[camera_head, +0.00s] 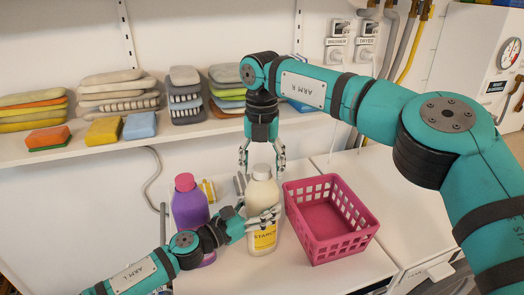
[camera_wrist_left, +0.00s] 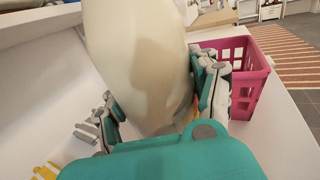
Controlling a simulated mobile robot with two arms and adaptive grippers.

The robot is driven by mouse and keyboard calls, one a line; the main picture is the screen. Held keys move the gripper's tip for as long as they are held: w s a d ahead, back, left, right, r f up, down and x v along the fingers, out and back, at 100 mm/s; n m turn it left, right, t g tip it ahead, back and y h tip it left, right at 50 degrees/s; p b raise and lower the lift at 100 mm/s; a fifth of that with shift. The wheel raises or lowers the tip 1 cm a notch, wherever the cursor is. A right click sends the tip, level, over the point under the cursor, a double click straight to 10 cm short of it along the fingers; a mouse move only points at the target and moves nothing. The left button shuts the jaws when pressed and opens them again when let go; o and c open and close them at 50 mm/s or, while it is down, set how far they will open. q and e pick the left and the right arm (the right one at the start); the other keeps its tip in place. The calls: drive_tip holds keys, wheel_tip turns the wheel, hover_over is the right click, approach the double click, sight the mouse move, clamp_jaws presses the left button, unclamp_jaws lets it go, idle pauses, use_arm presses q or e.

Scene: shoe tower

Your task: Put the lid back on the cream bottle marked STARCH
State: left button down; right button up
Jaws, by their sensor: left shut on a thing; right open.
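The cream STARCH bottle (camera_head: 262,195) stands upright on the white counter, its yellow label facing the front. A pale cap-like top (camera_head: 262,171) shows at its neck; I cannot tell whether it is the seated lid. My left gripper (camera_head: 264,219) is shut on the bottle's body from the left. In the left wrist view, the bottle (camera_wrist_left: 140,60) fills the space between my left gripper's fingers (camera_wrist_left: 160,108). My right gripper (camera_head: 262,160) points down over the bottle, open, with its fingers spread on either side of the top. No separate lid shows.
A purple bottle with a red cap (camera_head: 187,184) stands just left, behind my left arm. A pink basket (camera_head: 330,240) sits close on the right and also shows in the left wrist view (camera_wrist_left: 248,80). A shelf (camera_head: 100,148) with folded cloths and sponges runs behind.

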sight(249, 214)
use_arm(q)
drive_tip(key=shift+f, duration=0.1)
use_arm(e)
wheel_tip(249, 214, up, 12)
drive_tip(key=shift+f, duration=0.2)
use_arm(q)
drive_tip(key=shift+c, duration=0.7)
unclamp_jaws()
drive_tip(key=v, duration=0.7)
drive_tip(key=shift+s+a, duration=0.15)
drive_tip(key=shift+s, duration=0.05)
